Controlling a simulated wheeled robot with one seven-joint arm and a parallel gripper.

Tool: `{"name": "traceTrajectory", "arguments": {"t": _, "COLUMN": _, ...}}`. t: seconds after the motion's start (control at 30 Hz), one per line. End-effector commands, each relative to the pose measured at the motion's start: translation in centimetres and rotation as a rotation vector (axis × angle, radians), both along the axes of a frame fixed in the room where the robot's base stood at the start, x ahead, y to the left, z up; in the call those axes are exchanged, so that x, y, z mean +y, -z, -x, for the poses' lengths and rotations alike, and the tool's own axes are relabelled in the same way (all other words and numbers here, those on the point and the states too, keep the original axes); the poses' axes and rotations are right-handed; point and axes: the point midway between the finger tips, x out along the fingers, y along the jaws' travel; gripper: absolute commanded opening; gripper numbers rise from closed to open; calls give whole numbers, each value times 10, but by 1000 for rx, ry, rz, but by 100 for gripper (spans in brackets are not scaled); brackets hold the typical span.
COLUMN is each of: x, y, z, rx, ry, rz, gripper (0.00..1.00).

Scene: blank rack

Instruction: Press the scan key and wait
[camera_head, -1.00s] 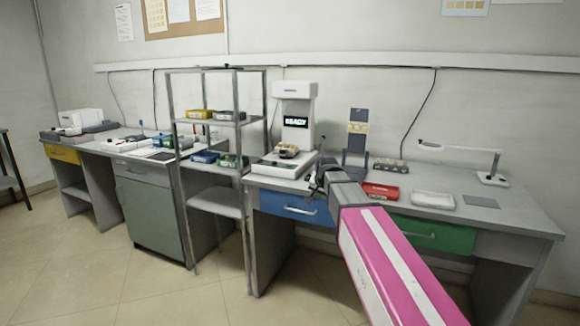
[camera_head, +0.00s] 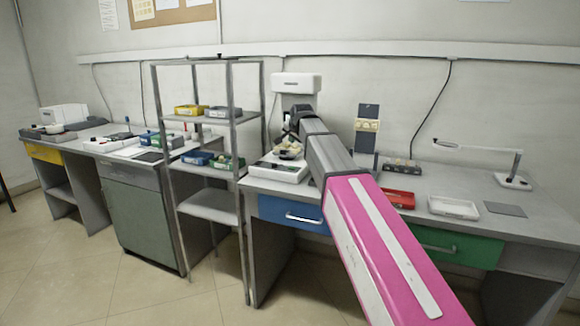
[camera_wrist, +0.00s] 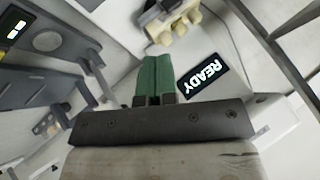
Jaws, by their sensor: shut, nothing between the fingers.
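The white scanner stands on the bench behind the blue drawer, with its upper head (camera_head: 297,83) above and its base (camera_head: 278,172) below. Its dark display (camera_wrist: 203,75) reads READY in the wrist view; my arm covers it in the head view. A beige and dark part (camera_head: 288,150) rests on the base and shows at the top of the wrist view (camera_wrist: 172,18). My gripper (camera_wrist: 156,64) has its green fingers together and empty, pointing towards the scanner beside the display. In the head view my wrist is in front of the scanner column. I cannot make out the scan key.
A metal rack (camera_head: 155,120) with small coloured boxes stands left of the scanner. On the right are a red tray (camera_head: 400,199), a white tray (camera_head: 453,207), a grey mat (camera_head: 505,209) and a lamp (camera_head: 513,181). An upright dark stand (camera_head: 369,111) is behind my arm.

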Motion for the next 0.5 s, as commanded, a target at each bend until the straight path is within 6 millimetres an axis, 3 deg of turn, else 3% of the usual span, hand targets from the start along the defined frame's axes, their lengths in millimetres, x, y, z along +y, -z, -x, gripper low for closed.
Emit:
{"name": "traceTrajectory", "arguments": {"t": 0.33, "x": 0, "y": 2, "z": 0, "rx": 0, "ry": -1, "rz": 1, "gripper": 0}}
{"name": "traceTrajectory", "arguments": {"t": 0.5, "x": 0, "y": 12, "z": 0, "rx": 1, "ry": -1, "rz": 1, "gripper": 0}}
